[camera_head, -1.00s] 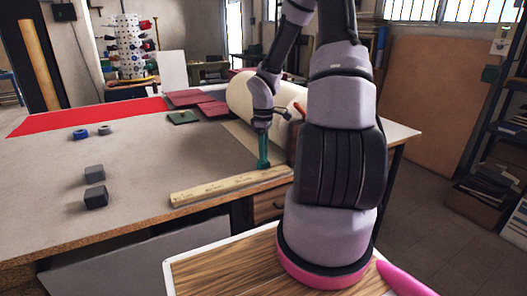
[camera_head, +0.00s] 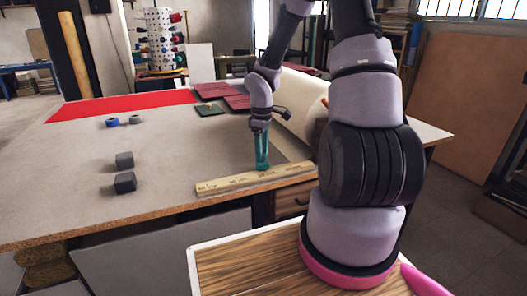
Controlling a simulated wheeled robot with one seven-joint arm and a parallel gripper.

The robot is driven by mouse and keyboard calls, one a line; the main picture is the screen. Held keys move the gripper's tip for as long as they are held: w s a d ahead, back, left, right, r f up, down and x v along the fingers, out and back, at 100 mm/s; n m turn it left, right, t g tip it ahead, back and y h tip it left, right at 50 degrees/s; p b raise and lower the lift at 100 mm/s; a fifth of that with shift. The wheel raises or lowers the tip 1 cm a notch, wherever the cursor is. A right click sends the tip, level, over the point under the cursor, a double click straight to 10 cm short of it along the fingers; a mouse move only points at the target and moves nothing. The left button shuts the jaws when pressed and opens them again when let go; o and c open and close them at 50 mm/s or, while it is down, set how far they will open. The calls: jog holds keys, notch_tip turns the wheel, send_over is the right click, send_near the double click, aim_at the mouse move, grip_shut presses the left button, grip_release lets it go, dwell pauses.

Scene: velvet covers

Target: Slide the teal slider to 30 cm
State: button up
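A pale wooden ruler (camera_head: 225,184) lies along the front right edge of the grey-topped table. Its markings are too small to read. An upright teal piece (camera_head: 262,152) stands at the ruler's back edge, a little right of its middle, directly below my wrist. I cannot tell how much of this teal shape is the slider and how much is my fingers. My gripper (camera_head: 262,160) points straight down here. Its fingertips are too small to show whether they are open or closed on the slider.
Two dark grey blocks (camera_head: 124,160) (camera_head: 125,183) sit left of the ruler. Blue and grey rings (camera_head: 112,122) (camera_head: 135,119) lie farther back. A cream roll (camera_head: 302,118) and dark red folded covers (camera_head: 222,93) are behind my arm. The table between blocks and ruler is clear.

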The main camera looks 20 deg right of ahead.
dwell(0.3)
notch_tip(320, 180, up, 11)
dwell(0.5)
jog(key=shift+s, duration=0.1)
jog(key=s+a+r+m+t+y, duration=0.2)
jog(key=s+r+m+t, duration=0.5)
jog(key=s+r+m, duration=0.6)
jog(key=s+a+r, duration=0.1)
jog(key=s+r, duration=0.5)
jog(key=r, duration=0.3)
jog(key=shift+r+m, duration=0.15)
jog(key=shift+m, duration=0.15)
dwell(1.7)
